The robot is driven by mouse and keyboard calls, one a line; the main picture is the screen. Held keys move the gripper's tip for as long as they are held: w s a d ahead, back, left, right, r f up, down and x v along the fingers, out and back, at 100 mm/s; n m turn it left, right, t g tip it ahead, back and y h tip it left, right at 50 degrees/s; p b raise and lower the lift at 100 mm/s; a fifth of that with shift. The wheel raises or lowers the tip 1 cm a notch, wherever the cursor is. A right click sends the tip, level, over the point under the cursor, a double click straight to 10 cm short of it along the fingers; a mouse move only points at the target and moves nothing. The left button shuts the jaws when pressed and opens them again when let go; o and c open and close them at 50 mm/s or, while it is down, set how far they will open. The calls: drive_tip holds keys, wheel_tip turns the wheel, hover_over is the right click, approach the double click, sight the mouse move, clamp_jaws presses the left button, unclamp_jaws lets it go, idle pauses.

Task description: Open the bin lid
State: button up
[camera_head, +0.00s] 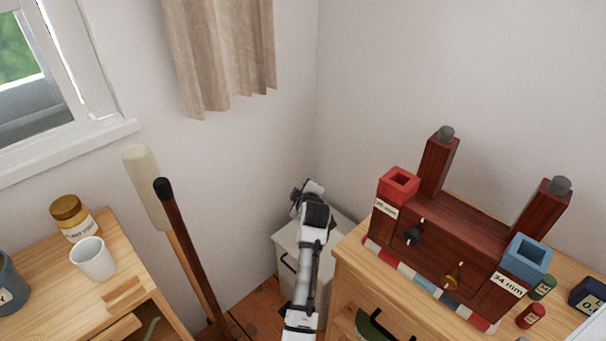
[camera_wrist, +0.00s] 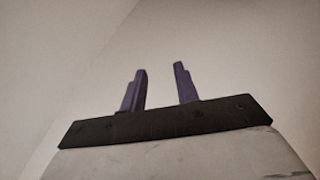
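A pale grey-white box-shaped bin (camera_head: 284,250) stands in the corner between the two wooden units in the head view. A dark curved handle shows on its front left. My arm crosses in front of it and hides much of its top and front, so I cannot tell exactly how its lid sits. My gripper (camera_head: 305,190) appears over the back of the bin, near the wall corner. In the wrist view my gripper (camera_wrist: 161,76) has its two purple fingers apart with nothing between them. Only plain wall shows behind them; the bin is not recognisable there.
A wooden cabinet (camera_head: 353,262) on the right carries a dark red wooden rack (camera_head: 450,240), with small jars near it. A wooden table (camera_head: 45,265) on the left holds a white cup (camera_head: 93,259) and a jar (camera_head: 72,219). Long-handled tools (camera_head: 190,255) lean left of the bin.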

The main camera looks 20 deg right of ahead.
wheel_tip(320, 180, up, 9)
drive_tip(key=shift+b, duration=0.45)
